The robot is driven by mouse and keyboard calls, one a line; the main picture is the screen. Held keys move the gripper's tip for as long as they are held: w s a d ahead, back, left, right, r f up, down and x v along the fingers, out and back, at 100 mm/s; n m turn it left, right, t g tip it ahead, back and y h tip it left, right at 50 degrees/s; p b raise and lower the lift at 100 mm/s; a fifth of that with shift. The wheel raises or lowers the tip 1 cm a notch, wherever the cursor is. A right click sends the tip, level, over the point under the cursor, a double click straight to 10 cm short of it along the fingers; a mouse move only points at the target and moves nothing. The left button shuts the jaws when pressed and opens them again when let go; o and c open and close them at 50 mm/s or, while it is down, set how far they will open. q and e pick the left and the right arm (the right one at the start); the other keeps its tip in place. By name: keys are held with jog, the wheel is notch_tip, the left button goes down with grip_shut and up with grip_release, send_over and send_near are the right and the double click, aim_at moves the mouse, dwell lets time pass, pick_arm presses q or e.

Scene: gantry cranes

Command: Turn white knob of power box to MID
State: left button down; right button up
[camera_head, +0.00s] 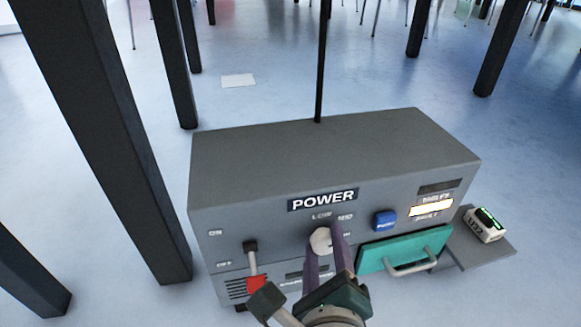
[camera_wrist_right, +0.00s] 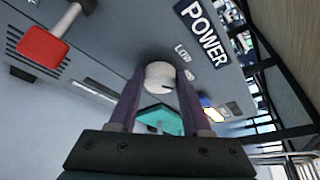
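The grey power box (camera_head: 300,160) stands on the floor with a POWER label on its front. Its white knob (camera_head: 320,240) is below that label; LOW is printed above it, with a partly hidden label right of that. My right gripper (camera_head: 327,250) reaches the knob from below, one finger on each side. In the right wrist view the knob (camera_wrist_right: 160,75) fills the space between the purple fingertips, with no clear gap. A small dark mark shows on the knob's edge; which label it faces I cannot tell. My left gripper is in neither view.
A lever with a red handle (camera_head: 257,284) is left of the knob. A blue button (camera_head: 385,220) and a teal panel with a grey handle (camera_head: 405,250) are to the right. A small white device (camera_head: 484,224) sits on a side shelf. Dark posts (camera_head: 100,130) stand at left.

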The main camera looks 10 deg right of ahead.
jog(key=o, duration=0.4)
jog(key=shift+o, duration=0.2)
jog(key=shift+s+r+p, duration=0.15)
jog(key=shift+s+p, duration=0.15)
jog(key=p+v, duration=0.4)
jog(key=v, duration=0.5)
jog(key=shift+s+a, duration=0.15)
